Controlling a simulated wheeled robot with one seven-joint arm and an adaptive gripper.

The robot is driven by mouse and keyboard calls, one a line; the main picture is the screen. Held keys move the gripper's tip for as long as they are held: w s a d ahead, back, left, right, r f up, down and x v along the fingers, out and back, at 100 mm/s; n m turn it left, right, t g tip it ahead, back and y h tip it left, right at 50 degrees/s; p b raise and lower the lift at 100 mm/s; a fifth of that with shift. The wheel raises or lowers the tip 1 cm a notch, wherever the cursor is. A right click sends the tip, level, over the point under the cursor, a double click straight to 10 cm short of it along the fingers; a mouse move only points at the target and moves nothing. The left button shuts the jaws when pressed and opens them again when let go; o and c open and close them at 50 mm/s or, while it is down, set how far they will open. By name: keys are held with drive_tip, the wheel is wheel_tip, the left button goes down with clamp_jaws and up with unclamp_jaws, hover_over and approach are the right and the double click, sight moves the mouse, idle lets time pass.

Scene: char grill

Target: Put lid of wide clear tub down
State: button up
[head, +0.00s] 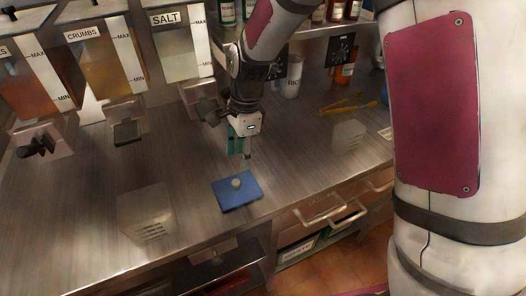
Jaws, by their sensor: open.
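A flat blue square lid (247,196) with a pale round knob (236,184) appears to lie flat on the steel counter, near its front edge. My gripper (240,153) is open and points down. In the picture it is just above and behind the knob, apart from it, with nothing visible between the fingers. I cannot make out a tub under the lid. A pale, see-through box shape (147,215) shows on the counter to the left; I cannot tell whether it is a tub or a reflection.
Dispensers marked CRUMBS (100,65) and SALT (183,45) stand along the back left. Drawer handles (330,214) stick out below the front edge. The counter around the lid is clear.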

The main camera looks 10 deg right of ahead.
drive_tip(key=s+d+r+n+t, duration=0.1)
drive_tip(key=s+d+r+n, duration=0.25)
drive_tip(key=r, duration=0.35)
drive_tip(key=s+d+r+n+t, duration=0.25)
drive_tip(key=d+r, duration=0.25)
drive_tip(key=r, duration=0.3)
drive_tip(key=s+d+r+n+t+h, duration=0.1)
drive_tip(key=s+d+r+n, duration=0.2)
drive_tip(key=s, duration=0.4)
drive_tip(key=s+d+r+n+t, duration=0.1)
drive_tip(key=s+d+r+n, duration=0.3)
drive_tip(key=s, duration=0.4)
drive_tip(key=shift+s+d+n+t+h, duration=0.25)
drive_tip(key=shift+d+n+t+h, duration=0.15)
drive_tip(key=shift+n, duration=0.5)
